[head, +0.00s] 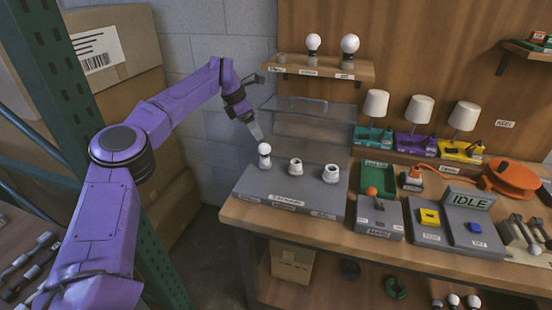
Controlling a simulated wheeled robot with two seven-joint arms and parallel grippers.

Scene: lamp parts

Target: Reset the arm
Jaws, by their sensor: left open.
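My purple left arm comes in from the left. Its left gripper (255,130) hangs at the back left of the workbench, pointing down, above and a little left of a white bulb (264,149) on the grey socket board (256,186). The gripper is open and nothing shows in it. It is apart from the bulb, as far as I can tell. My right gripper is not in view.
A shelf (345,72) with two bulbs is behind. Three small lamps (420,110) stand at the back right. A box with an orange-knobbed lever (371,191), a panel with yellow (430,217) and blue buttons, and an IDLE sign (467,198) are on the right. Cardboard boxes (113,45) stand left.

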